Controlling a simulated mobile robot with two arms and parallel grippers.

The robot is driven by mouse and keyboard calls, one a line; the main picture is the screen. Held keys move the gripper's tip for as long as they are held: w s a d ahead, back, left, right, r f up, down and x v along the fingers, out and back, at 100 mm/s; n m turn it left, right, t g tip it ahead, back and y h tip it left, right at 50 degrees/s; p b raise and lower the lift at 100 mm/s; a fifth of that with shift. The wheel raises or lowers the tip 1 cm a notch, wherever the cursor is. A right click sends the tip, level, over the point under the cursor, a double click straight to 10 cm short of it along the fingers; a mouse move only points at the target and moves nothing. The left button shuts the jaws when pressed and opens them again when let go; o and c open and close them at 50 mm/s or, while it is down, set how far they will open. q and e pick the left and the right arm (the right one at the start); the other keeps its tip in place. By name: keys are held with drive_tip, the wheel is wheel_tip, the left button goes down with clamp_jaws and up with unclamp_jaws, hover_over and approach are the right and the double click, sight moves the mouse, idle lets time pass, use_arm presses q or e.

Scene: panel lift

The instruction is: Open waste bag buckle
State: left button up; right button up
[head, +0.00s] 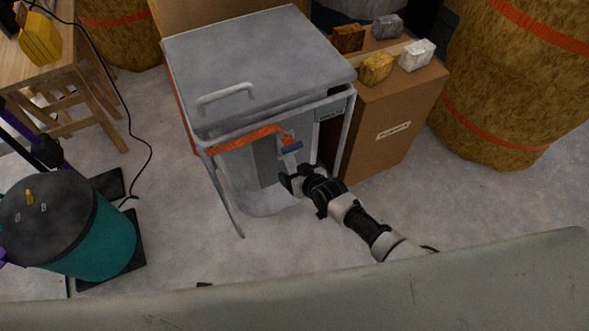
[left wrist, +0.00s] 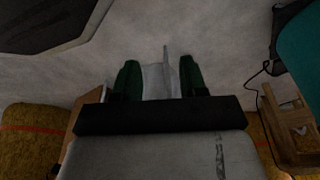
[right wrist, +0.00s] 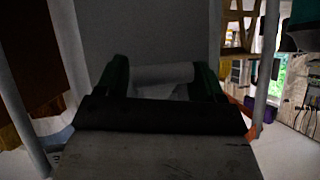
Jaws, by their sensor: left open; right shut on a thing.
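The waste bag (head: 240,165) hangs in a grey metal stand under a grey lid (head: 255,55). An orange strap (head: 236,139) runs around its top. In the right wrist view the fingers (right wrist: 163,82) flank a pale grey piece; the buckle cannot be made out there. My left gripper (left wrist: 158,80) is open, out of the head view.
A cardboard box (head: 386,129) with several blocks on top stands right of the bin. A teal drum (head: 85,235) and a wooden table (head: 75,60) are at the left. Floor in front is clear.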

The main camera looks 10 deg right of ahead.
use_arm(q)
drive_tip(key=shift+s+a+f+p, duration=0.1)
drive_tip(key=shift+s+f+p, duration=0.15)
drive_tip(key=shift+s+f, duration=0.5)
drive_tip(key=shift+s+a+f+p, duration=0.1)
drive_tip(key=shift+s+f+p, duration=0.1)
drive_tip(key=shift+s+f, duration=0.5)
use_arm(e)
drive_tip(key=shift+s+g, duration=0.15)
drive_tip(key=shift+g, duration=0.15)
use_arm(q)
drive_tip(key=shift+w+f, duration=0.15)
drive_tip(key=shift+w, duration=0.05)
use_arm(e)
drive_tip(key=o, duration=1.3)
drive_tip(key=shift+r, duration=0.1)
drive_tip(key=shift+c, duration=0.2)
drive_tip(key=shift+s+d+r, duration=0.1)
drive_tip(key=shift+r, duration=0.05)
use_arm(q)
drive_tip(key=s+a+f+g+p, duration=0.1)
drive_tip(key=s+f+p, duration=0.3)
drive_tip(key=s, duration=0.7)
drive_tip(key=shift+s+a+f, duration=0.15)
drive_tip(key=shift+a+f, duration=0.35)
drive_tip(key=shift+f, duration=0.35)
use_arm(e)
drive_tip(key=v, duration=1)
drive_tip(key=shift+s, duration=0.2)
